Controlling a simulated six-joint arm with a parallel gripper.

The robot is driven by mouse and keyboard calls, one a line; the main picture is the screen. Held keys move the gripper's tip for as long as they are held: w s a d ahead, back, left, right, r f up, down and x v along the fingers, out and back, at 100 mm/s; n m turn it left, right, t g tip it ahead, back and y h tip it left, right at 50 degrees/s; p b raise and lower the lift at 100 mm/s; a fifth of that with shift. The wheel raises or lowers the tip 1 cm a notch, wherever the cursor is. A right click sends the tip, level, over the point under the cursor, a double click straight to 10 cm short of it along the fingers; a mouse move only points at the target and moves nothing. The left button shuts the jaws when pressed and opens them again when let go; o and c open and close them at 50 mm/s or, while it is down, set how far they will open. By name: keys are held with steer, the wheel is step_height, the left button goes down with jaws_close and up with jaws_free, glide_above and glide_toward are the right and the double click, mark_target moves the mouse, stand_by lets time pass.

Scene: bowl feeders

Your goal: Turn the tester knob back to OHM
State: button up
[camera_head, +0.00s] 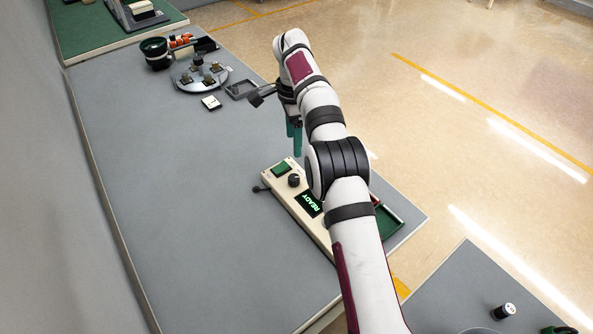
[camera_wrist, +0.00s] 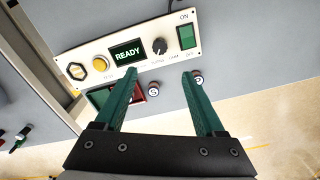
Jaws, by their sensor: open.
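The tester (camera_head: 318,232) is a long beige box on the grey table, with a lit display reading READY. Its black round knob (camera_head: 294,180) sits between the display and a green ON/OFF switch (camera_head: 281,169). In the wrist view the knob (camera_wrist: 159,46) is upper centre, right of the display (camera_wrist: 128,52). Small lettering lies around the knob; I cannot surely read its setting. My gripper (camera_head: 294,138) has green fingers. In the wrist view my gripper (camera_wrist: 160,75) is open and empty, its fingertips apart from the knob, which lies beyond the gap between them.
A yellow button (camera_wrist: 100,65) is on the tester's left in the wrist view. A green tray (camera_head: 388,222) lies beside the tester, partly behind my arm. A round fixture plate (camera_head: 199,87) and a black bowl (camera_head: 155,52) stand at the far end. The table's left side is clear.

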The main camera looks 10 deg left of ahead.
mark_target(294, 177)
step_height(294, 177, down, 15)
steer(key=shift+r, duration=0.2)
jaws_close()
